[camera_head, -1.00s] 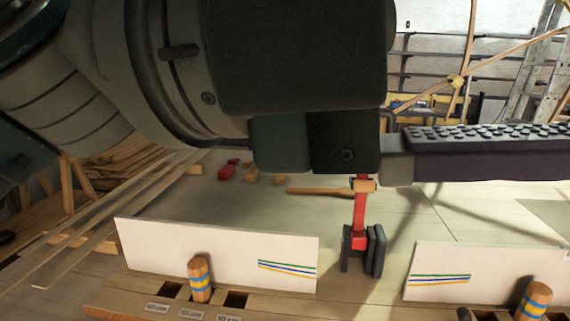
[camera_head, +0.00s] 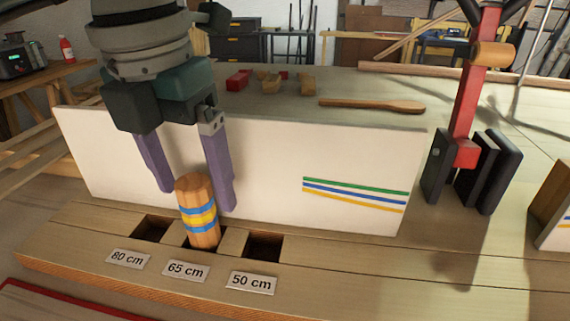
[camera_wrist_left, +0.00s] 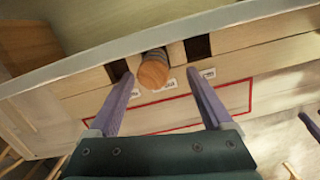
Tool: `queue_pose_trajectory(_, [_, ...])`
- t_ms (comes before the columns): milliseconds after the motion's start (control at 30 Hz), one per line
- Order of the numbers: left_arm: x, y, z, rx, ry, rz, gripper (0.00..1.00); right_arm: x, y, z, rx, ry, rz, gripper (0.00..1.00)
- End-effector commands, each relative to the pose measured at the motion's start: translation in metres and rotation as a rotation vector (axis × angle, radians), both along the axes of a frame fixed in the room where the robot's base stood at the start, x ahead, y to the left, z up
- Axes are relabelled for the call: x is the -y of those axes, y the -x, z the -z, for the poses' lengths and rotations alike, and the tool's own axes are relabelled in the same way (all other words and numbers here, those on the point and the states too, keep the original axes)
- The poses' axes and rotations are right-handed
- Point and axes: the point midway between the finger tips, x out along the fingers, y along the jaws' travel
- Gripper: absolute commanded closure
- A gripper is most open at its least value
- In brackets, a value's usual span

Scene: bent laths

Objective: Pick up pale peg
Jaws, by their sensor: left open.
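The pale wooden peg (camera_head: 198,211), with blue and yellow bands, stands nearly upright in the middle slot of a slotted wooden block (camera_head: 340,270), behind the "65 cm" label (camera_head: 186,271). In the left wrist view the peg's round top (camera_wrist_left: 153,70) shows between the fingers. My left gripper (camera_head: 197,199) points down with its purple fingers spread, one on each side of the peg's upper part; it also shows in the left wrist view (camera_wrist_left: 160,76). It is open and holds nothing. Whether a finger touches the peg I cannot tell.
A white board (camera_head: 270,165) with green, blue and yellow lines stands close behind the peg. Slots labelled "80 cm" (camera_head: 127,259) and "50 cm" (camera_head: 251,282) look empty. A red clamp with black pads (camera_head: 464,150) stands right. A wooden mallet-like stick (camera_head: 372,105) lies behind the board.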

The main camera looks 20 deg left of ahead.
Motion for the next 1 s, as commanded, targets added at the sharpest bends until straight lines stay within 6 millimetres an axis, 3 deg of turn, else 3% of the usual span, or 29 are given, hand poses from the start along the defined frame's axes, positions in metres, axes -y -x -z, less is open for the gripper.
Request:
queue_pose_trajectory(400, [-0.007,-0.005,0.053,-0.003,0.002,0.001,0.16,0.0,0.0,-0.002,0.0,0.0,0.0,0.45])
queue_pose_trajectory(667, [-0.007,-0.006,0.056,0.0,0.003,0.003,0.16,0.0,0.0,-0.002,0.001,0.0,0.0,0.45])
queue_pose_trajectory(1000, [-0.007,-0.006,0.055,0.0,0.004,0.003,0.53,0.0,-0.001,-0.002,0.002,0.0,0.0,0.45])
